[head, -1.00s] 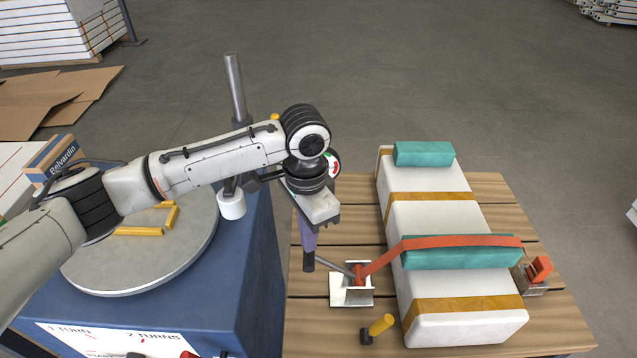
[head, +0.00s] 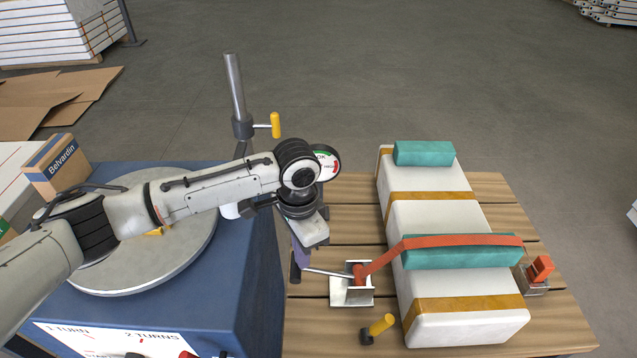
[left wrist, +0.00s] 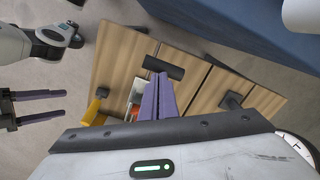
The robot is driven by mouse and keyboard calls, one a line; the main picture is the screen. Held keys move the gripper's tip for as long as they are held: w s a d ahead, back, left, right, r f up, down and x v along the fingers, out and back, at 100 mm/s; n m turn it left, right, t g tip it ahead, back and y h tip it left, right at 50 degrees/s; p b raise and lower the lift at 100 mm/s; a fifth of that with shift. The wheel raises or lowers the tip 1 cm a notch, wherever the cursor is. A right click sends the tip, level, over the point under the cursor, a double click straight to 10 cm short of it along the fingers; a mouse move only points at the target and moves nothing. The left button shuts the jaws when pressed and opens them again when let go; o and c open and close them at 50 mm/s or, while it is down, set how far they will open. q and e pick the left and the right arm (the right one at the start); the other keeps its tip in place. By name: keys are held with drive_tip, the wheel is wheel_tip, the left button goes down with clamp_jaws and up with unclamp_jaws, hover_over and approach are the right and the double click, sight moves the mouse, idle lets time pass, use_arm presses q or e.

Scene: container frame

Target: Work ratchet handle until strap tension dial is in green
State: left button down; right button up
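The ratchet (head: 352,290) is a white metal bracket with a red strap, fixed to the wooden deck. Its thin metal handle points left to a black grip (head: 295,268). My left gripper (head: 298,250) has its purple fingers at this grip. In the left wrist view the fingers (left wrist: 158,98) are close together, and the black grip (left wrist: 163,66) lies across their tips, seemingly touching. The tension dial (head: 326,163) is partly behind my left arm. My right gripper (left wrist: 38,106) shows in the left wrist view, fingers apart and empty.
The red strap (head: 450,241) runs over a teal pad on a white banded load (head: 435,215) to a hook at right. A yellow-handled lever (head: 380,325) stands in front of the ratchet. A blue cabinet with a round turntable (head: 130,275) is at left.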

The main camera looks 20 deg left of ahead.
use_arm(q)
drive_tip(key=shift+s+a+f, duration=0.1)
drive_tip(key=shift+a+f, duration=0.1)
drive_tip(key=shift+f, duration=0.8)
wheel_tip(320, 180, up, 3)
drive_tip(key=p, duration=0.3)
drive_tip(key=shift+r+p, duration=0.2)
drive_tip(key=shift+p, duration=0.15)
wheel_tip(320, 180, up, 9)
drive_tip(key=shift+f, duration=0.15)
